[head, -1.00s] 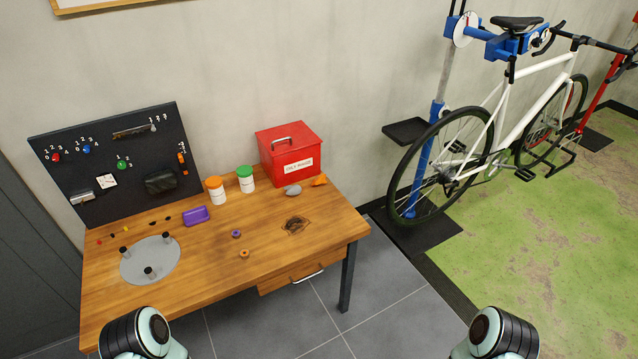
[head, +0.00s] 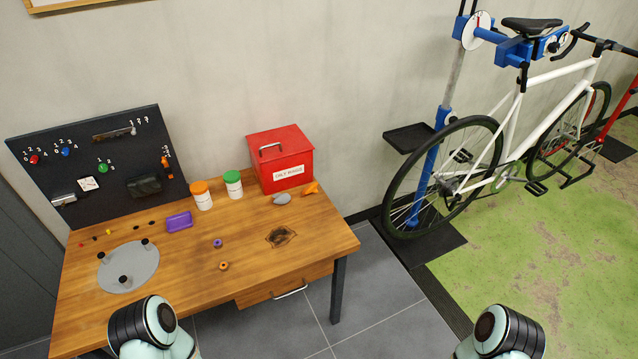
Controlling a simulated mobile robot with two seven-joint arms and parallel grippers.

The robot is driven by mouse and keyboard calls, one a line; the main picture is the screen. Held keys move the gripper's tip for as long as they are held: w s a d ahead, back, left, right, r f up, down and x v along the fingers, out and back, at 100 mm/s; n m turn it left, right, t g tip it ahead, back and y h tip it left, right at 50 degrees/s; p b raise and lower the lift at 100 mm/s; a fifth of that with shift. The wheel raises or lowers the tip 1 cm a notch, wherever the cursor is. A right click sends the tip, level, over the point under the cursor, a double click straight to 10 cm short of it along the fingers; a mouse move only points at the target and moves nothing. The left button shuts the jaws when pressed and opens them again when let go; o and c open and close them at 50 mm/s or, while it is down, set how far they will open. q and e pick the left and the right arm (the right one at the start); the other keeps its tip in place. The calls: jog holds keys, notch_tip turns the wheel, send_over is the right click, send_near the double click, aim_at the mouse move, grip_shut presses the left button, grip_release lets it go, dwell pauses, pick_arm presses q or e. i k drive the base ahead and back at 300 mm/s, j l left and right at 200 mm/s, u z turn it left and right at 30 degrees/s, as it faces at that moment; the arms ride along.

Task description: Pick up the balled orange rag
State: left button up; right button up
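A small orange piece that looks like the balled rag (head: 311,188) lies on the wooden workbench (head: 200,262), near its back right corner. Only parts of my two arms show at the bottom edge, one at lower left and one at lower right. Neither gripper's fingers are in the picture, and both arms are apart from the orange piece.
An orange-lidded jar (head: 202,196) and a green-lidded jar (head: 233,184) stand left of the red box. A purple tray (head: 179,222) and a round grey plate (head: 128,268) lie farther left. A bike (head: 510,150) on a blue stand is at right. The bench's front right is mostly clear.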

aim_at(312, 187)
jog(key=i+l, duration=0.2)
jog(key=l, duration=0.15)
jog(key=i+l+u, duration=0.1)
jog(key=i+l, duration=0.3)
jog(key=l, duration=0.25)
jog(key=i+l, duration=0.2)
jog(key=l, duration=0.15)
jog(key=i+l+u, duration=0.1)
jog(key=l, duration=0.25)
jog(key=i+l, duration=0.3)
jog(key=l+u, duration=0.05)
jog(key=l, duration=0.05)
